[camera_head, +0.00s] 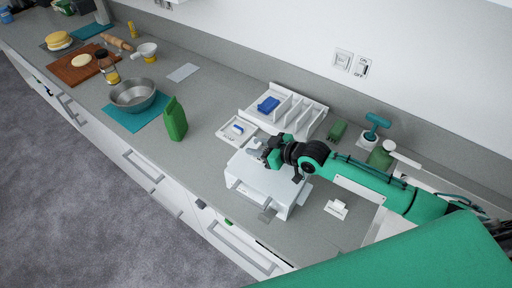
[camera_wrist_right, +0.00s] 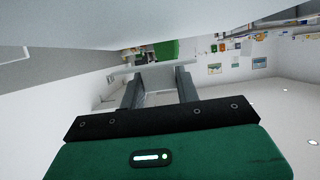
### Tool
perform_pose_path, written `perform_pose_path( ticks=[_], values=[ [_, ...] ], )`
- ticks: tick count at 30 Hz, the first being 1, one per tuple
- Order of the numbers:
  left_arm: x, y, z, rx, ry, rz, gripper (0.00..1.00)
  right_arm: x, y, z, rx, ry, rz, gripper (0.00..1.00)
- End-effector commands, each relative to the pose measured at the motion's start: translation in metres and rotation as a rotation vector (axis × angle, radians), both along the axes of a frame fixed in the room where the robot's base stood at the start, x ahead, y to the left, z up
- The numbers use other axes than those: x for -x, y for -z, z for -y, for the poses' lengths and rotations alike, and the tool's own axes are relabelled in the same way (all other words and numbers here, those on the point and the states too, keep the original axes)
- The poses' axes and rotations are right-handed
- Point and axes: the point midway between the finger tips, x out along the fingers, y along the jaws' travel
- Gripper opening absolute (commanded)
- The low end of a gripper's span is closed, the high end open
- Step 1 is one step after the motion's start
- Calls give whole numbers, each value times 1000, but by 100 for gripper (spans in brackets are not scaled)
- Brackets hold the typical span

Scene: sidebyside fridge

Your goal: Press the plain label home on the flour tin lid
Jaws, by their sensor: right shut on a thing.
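My right gripper (camera_head: 265,153) reaches in from the right and hangs over the back edge of a white box-shaped container (camera_head: 262,180) on the counter. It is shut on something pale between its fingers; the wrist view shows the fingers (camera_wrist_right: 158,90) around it. This fits the plain label, but its face and outline are hidden. I cannot read any marking that names the white container as the flour tin. I cannot tell whether the held thing touches its top. My left gripper is not in view.
A green carton (camera_head: 174,119) and metal bowl (camera_head: 133,96) stand left. A white clip-like piece (camera_head: 337,208) lies right. Counter between carton and container is clear.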

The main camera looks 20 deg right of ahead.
Motion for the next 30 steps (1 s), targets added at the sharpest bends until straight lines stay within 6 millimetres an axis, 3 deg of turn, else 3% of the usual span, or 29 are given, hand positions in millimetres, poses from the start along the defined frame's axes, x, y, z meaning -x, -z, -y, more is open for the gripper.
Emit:
perform_pose_path(
  ticks=[1,3,9,11,18,30],
  values=[
    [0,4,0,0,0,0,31,7,27,6,30,3,-36,15],
    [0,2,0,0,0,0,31,7,25,7,30,3,-36,15],
    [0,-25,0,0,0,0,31,8,-1,6,30,3,-36,15],
    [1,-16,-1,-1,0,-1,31,7,-3,0,17,3,-29,15],
    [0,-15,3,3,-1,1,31,6,-41,-7,2,3,1,15],
    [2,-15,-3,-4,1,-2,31,6,-53,-6,2,5,12,15]
  ],
)
